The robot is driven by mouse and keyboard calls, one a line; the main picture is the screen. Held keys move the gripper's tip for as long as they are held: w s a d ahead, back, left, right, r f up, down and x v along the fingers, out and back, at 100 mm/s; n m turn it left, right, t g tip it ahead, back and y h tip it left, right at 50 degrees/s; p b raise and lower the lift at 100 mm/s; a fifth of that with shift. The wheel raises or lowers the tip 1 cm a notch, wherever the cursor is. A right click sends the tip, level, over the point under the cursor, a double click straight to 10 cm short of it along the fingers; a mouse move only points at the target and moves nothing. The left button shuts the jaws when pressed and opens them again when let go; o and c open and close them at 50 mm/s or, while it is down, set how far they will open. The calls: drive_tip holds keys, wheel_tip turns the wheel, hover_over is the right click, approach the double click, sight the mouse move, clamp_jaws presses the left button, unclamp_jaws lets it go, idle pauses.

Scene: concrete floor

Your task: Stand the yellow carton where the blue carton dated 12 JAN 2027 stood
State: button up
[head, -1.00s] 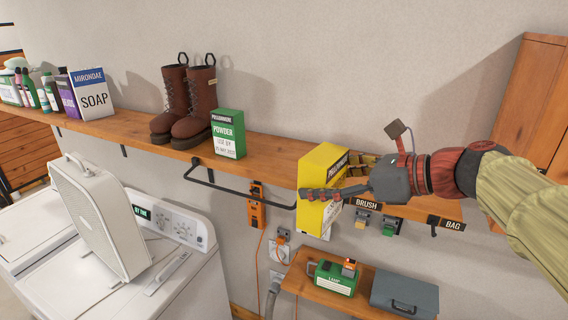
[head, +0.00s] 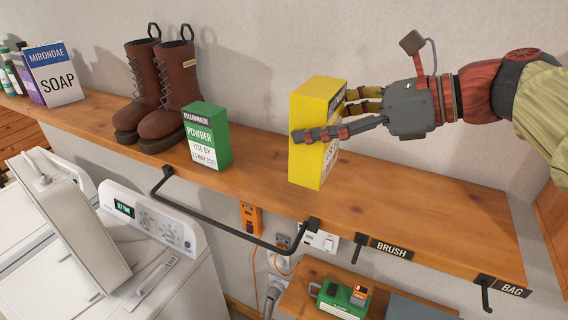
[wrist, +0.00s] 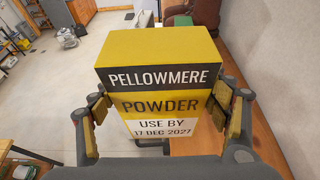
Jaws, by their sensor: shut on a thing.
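The yellow carton (head: 316,132) is upright between the fingers of my gripper (head: 340,120), which is shut on it. In the head view it is over the wooden shelf, right of the green carton; I cannot tell whether its base touches the shelf. The wrist view shows the yellow carton (wrist: 160,95) reading PELLOWMERE POWDER, USE BY 17 DEC 2027, with a finger on each side. No blue carton dated 12 JAN 2027 can be made out; a blue and white SOAP box (head: 56,74) stands at the far left, with no date legible.
The wooden shelf (head: 410,205) is bare right of the yellow carton. A green powder carton (head: 207,138) stands to its left, with brown boots (head: 165,95) behind. A black rail (head: 215,222) and labelled hooks hang at the shelf's front edge. A white washer (head: 150,235) stands below.

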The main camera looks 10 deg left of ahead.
drive_tip(key=shift+a+r, duration=0.15)
drive_tip(key=shift+a, duration=0.05)
drive_tip(key=w+a+f+p, duration=0.4)
drive_tip(key=w+a+f, duration=0.3)
drive_tip(key=w+f, duration=0.4)
drive_tip(key=shift+a+f, duration=0.35)
drive_tip(key=shift+f, duration=0.55)
drive_tip(key=shift+w+f, duration=0.1)
drive_tip(key=shift+f, duration=0.05)
drive_tip(key=o, duration=1.6)
drive_tip(key=shift+f, duration=0.1)
drive_tip(key=shift+c, duration=0.2)
